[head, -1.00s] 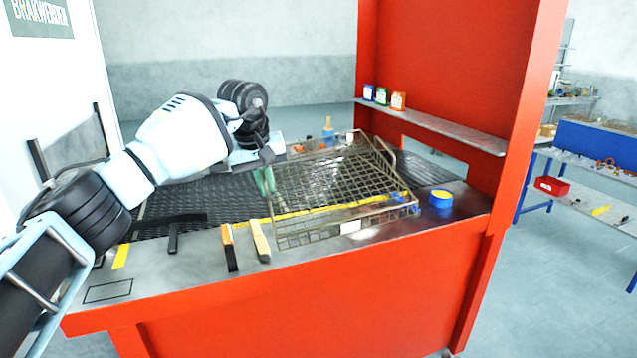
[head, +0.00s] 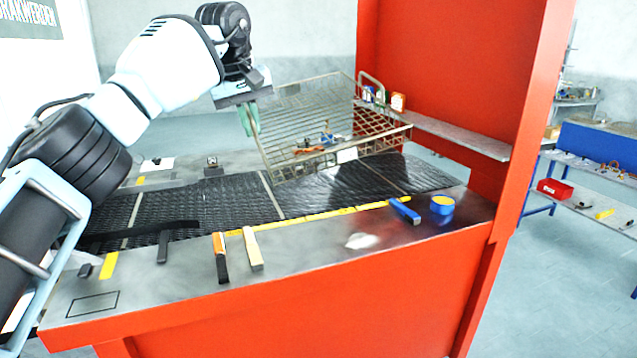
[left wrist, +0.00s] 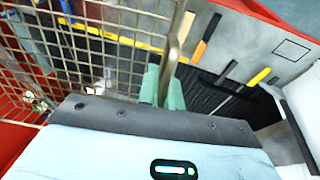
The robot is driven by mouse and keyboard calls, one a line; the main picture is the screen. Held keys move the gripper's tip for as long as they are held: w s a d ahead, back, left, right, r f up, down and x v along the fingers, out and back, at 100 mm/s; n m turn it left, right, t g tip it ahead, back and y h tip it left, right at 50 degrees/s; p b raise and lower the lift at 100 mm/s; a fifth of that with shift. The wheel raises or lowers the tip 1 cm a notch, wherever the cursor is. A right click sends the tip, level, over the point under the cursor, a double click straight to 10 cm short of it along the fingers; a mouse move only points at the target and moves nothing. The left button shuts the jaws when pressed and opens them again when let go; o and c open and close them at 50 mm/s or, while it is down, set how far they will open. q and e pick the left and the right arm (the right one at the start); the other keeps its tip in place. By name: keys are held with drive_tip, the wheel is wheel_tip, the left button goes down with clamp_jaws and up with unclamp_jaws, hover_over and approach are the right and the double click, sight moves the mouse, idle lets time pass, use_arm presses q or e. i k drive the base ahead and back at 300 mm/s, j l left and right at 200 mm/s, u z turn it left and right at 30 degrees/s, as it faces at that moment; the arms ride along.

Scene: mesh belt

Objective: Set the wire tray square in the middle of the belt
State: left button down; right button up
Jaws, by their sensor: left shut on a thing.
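The wire tray (head: 303,112) hangs in the air above the far part of the belt, tilted so that its mesh floor faces me. A white tag (head: 347,155) is on its near lower side. My left gripper (head: 249,119) is shut on the tray's left edge; in the left wrist view its green fingers (left wrist: 163,90) close around the tray's metal rim. The black mesh belt (head: 205,203) lies below, largely bare in front. My right gripper is not in view.

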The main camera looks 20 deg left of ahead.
sight(326, 182)
drive_tip(key=i, duration=1.85)
